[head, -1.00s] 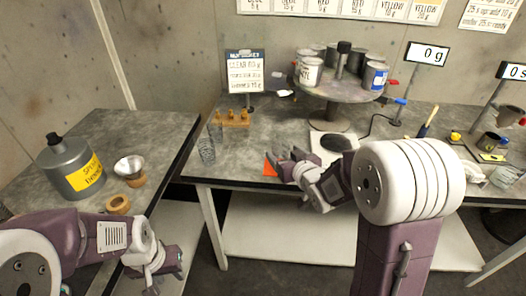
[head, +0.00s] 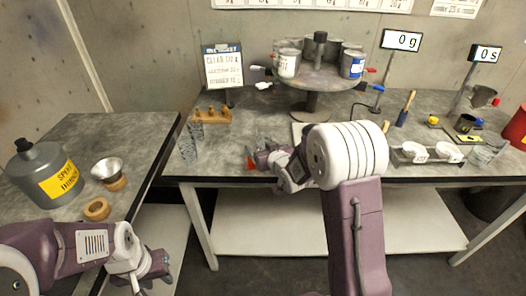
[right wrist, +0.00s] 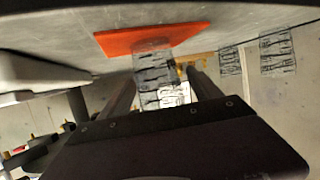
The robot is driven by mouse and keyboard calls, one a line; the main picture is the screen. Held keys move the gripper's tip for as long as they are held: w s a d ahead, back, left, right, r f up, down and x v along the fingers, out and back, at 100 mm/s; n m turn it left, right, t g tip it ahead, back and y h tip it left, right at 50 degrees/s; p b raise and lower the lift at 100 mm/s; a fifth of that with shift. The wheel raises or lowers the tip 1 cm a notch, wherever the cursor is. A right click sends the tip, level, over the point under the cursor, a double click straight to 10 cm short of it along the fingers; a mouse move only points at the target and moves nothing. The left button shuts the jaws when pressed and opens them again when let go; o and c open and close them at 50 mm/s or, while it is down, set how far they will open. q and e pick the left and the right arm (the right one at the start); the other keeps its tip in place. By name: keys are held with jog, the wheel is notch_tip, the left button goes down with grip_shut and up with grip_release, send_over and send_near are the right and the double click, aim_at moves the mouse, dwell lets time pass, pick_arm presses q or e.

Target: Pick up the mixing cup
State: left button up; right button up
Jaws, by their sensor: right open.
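A clear mixing cup with dark markings (right wrist: 155,78) stands at the orange mat (right wrist: 150,40) in the right wrist view. My right gripper (right wrist: 150,90) is open, and the cup shows between its two fingers; I cannot tell whether either finger touches it. In the head view the right gripper (head: 265,156) is low over the table beside the orange mat (head: 250,164) and largely hides the cup. My left gripper (head: 160,272) is at the lower left, in front of the side table; its jaw gap is unclear.
More clear cups (head: 189,143) stand left of the mat, near a wooden rack (head: 212,116). A turntable with cans (head: 310,80) stands behind. A scale (head: 302,132) lies partly behind my right arm. The side table (head: 120,130) holds a grey thinner can (head: 42,173).

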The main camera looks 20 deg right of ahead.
aim_at(260, 135)
jog(key=x, duration=0.2)
jog(key=shift+w+f, duration=0.15)
jog(key=shift+w, duration=0.05)
jog(key=shift+s, duration=0.15)
jog(key=shift+c, duration=1.4)
jog(key=c, duration=1.1)
notch_tip(260, 135, up, 5)
jog(key=shift+f+p, duration=0.2)
jog(key=shift+p, duration=0.25)
jog(key=s+d+r+p, duration=0.2)
jog(key=d+r, duration=0.4)
jog(key=d, duration=0.5)
jog(key=shift+s+d+r+p, duration=0.2)
jog(key=shift+s+r+p, duration=0.15)
jog(key=shift+p, duration=0.5)
